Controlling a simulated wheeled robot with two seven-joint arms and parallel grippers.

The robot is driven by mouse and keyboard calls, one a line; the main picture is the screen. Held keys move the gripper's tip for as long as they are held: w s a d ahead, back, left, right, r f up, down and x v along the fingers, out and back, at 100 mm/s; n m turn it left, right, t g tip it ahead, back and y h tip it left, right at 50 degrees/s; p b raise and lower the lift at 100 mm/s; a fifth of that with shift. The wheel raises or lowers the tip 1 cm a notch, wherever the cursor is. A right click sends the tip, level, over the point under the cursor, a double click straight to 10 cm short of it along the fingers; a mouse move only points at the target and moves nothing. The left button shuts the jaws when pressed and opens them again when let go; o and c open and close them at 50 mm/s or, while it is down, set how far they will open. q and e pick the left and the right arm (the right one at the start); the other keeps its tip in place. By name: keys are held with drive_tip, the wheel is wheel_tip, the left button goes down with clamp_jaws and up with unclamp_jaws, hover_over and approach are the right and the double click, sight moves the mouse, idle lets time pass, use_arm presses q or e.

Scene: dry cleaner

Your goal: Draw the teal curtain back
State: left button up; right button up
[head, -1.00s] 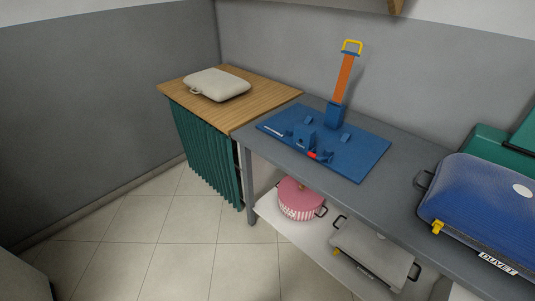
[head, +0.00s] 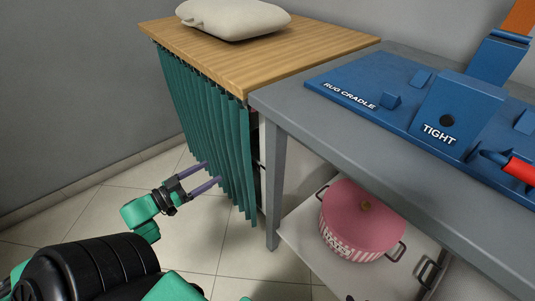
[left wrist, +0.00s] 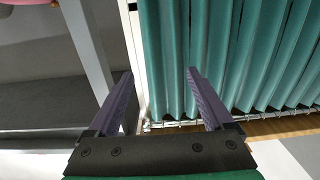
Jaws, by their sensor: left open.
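The teal curtain (head: 215,130) hangs in pleats below the front edge of the wooden counter (head: 235,70) and covers most of its front. My left gripper (head: 213,175) is in front of the curtain, low and close to its right part, with its fingers pointing at it. In the left wrist view the curtain (left wrist: 235,50) fills the upper right, and my left gripper (left wrist: 160,72) is open, with nothing between its fingers. The curtain's right edge shows near the gap between the fingers. Whether a finger touches the cloth I cannot tell. My right gripper is not in view.
A grey table (head: 285,95) stands to the right, with a blue rug cradle (head: 400,95) on top. A pink round pot (head: 362,220) is on its lower shelf. A cream bag (head: 232,18) lies on the counter. Tiled floor is clear in front.

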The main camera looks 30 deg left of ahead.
sight(245, 152)
use_arm(q)
drive_tip(key=b+x, duration=0.1)
drive_tip(key=x, duration=0.3)
drive_tip(key=b+x, duration=0.2)
drive_tip(key=x, duration=0.3)
drive_tip(key=r+b+x, duration=0.1)
drive_tip(key=b+x, duration=0.1)
drive_tip(key=x, duration=0.3)
drive_tip(key=shift+d, duration=0.4)
drive_tip(key=shift+w+d, duration=0.1)
drive_tip(key=shift+w, duration=0.05)
clamp_jaws()
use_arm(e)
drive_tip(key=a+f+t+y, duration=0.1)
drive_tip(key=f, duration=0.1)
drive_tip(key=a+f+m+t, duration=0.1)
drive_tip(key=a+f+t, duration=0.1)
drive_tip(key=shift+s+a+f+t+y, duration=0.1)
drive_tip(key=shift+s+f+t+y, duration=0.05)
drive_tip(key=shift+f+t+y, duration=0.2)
